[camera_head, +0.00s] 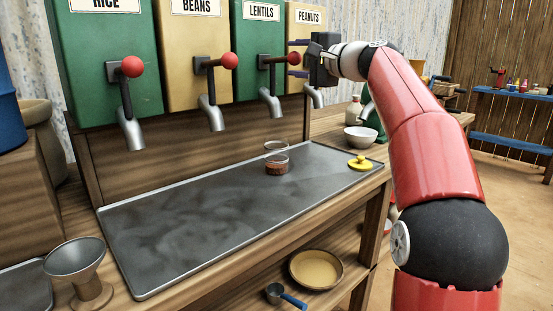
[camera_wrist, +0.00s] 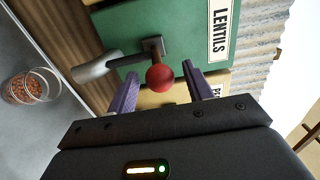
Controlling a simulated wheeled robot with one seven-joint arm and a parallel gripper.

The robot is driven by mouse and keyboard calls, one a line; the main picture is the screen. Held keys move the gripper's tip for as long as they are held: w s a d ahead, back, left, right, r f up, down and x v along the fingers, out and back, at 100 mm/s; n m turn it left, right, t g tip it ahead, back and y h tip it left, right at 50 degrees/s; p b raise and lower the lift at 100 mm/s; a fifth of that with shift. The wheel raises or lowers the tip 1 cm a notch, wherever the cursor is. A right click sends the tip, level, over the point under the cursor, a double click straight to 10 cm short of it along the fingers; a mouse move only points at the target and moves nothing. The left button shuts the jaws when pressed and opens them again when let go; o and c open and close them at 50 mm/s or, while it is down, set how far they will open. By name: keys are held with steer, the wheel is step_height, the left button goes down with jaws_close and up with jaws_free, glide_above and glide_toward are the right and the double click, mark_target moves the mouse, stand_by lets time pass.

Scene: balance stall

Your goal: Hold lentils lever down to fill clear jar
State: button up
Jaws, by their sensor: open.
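The lentils dispenser (camera_head: 252,78) is green. Its lever has a red knob (camera_head: 295,59), also in the wrist view (camera_wrist: 160,78). The lever sits much like the beans lever beside it. My gripper (camera_head: 290,58) is open, with its purple fingers on either side of the knob; in the wrist view its fingertips (camera_wrist: 160,70) flank the knob with gaps. The clear jar (camera_head: 277,150) stands upright on the metal tray, roughly below the lentils spout (camera_head: 270,103). Reddish-brown lentils (camera_wrist: 24,88) lie in its lower part. No stream shows at the spout.
The rice (camera_head: 105,55), beans (camera_head: 190,60) and peanuts (camera_head: 300,25) dispensers stand alongside. A yellow lid (camera_head: 360,163) lies on the right end of the metal tray (camera_head: 190,225). A white bowl (camera_head: 360,138) stands behind. A funnel (camera_head: 75,260) is at front left.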

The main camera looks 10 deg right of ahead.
steer(key=shift+b+v, duration=1.25)
steer(key=shift+v, duration=1.85)
steer(key=s+a+f+n+g+h, duration=0.2)
steer(key=s+a+f, duration=0.1)
steer(key=s+f, duration=0.4)
steer(key=s+a+f+n+g+h, duration=0.1)
steer(key=s+a+f+g+h, duration=0.15)
steer(key=s+f, duration=0.4)
steer(key=s+d+f+n+g+h, duration=0.2)
steer(key=s+f+n+h, duration=0.1)
steer(key=s+f, duration=0.8)
steer(key=s+d+f+n+g+h, duration=0.2)
steer(key=s+f, duration=0.9)
steer(key=f, duration=0.7)
steer(key=n+h, duration=0.1)
steer(key=n, duration=0.1)
steer(key=shift+n, duration=0.4)
steer(key=shift+g, duration=0.25)
steer(key=shift+c, duration=0.4)
